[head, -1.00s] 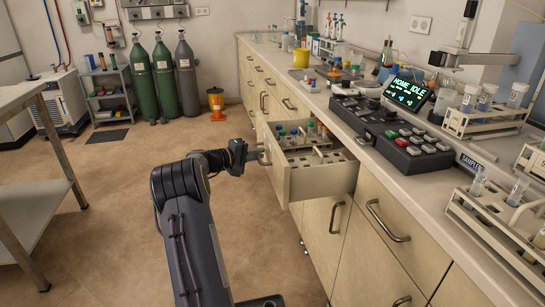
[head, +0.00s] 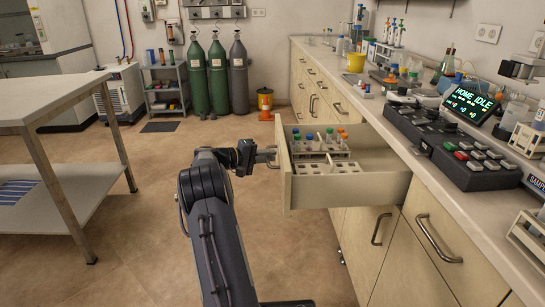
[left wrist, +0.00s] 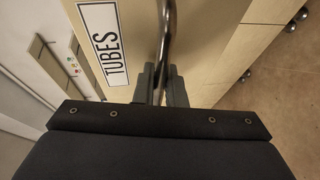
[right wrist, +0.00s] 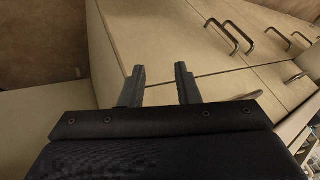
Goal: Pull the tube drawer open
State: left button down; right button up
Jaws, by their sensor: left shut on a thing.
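The tube drawer (head: 345,191) stands well out from the bench, with its inside exposed. Tube racks with several colour-capped tubes (head: 322,139) are in its front part. The drawer's front carries a "TUBES" label (left wrist: 103,43) in the left wrist view. My left gripper (head: 264,157) is at the drawer front. In the left wrist view, its fingers (left wrist: 160,80) are shut on the metal bar handle (left wrist: 168,30). My right gripper (right wrist: 159,75) is open and empty in the right wrist view, with pale cabinet fronts beyond it. It is outside the head view.
The bench top (head: 400,128) runs along the right with a control panel (head: 450,147) and a "HOME IDLE" display (head: 470,103). Closed cabinet doors with bar handles (head: 438,240) are below. A table (head: 60,88) stands at the left. The floor between is clear.

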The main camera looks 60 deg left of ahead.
pick_arm(q)
jog(key=shift+f, duration=0.1)
jog(key=c, duration=1.8)
grip_release()
jog(key=s, duration=0.2)
jog(key=s+r, duration=0.1)
jog(key=s, duration=0.2)
jog(key=s+p, duration=0.1)
jog(key=s, duration=0.1)
jog(key=shift+s+a+r, duration=0.2)
jog(key=shift+s+a, duration=0.1)
jog(key=shift+s, duration=0.1)
